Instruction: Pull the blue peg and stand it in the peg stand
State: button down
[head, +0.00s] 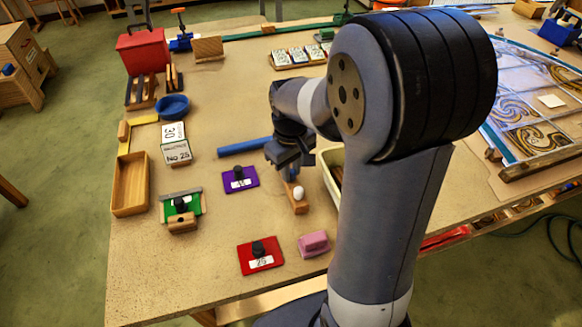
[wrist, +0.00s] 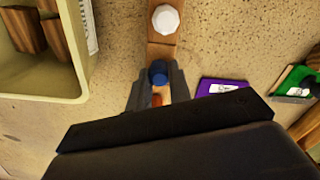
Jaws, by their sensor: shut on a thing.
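My gripper (head: 290,160) is over a narrow wooden block (head: 299,206). In the wrist view its jaws (wrist: 157,88) are shut on the blue peg (wrist: 158,70), whose round blue top shows between the fingers. The peg is hidden behind my gripper in the head view. A white faceted knob (wrist: 165,19) stands on the same block, just beyond the peg. I cannot tell whether the peg's lower end is in the block or clear of it. A small wooden block with a dark spot (head: 182,223), possibly the peg stand, sits at the green plate (head: 190,205).
A purple plate (head: 240,180) is left of my gripper; a red plate (head: 260,258) and pink block (head: 313,243) are nearer. A blue bar (head: 243,146) lies behind. A cream bin (head: 329,165) stands close on the right. Bare table (head: 150,265) is front left.

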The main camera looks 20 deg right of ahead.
jog(key=c, duration=1.2)
grip_release()
notch_tip(320, 180, up, 11)
jog(key=shift+f, duration=0.2)
notch_tip(320, 180, down, 10)
jog(key=shift+f, duration=0.15)
jog(key=shift+r+p, duration=0.4)
jog(key=shift+p, duration=0.05)
jog(key=shift+f, duration=0.1)
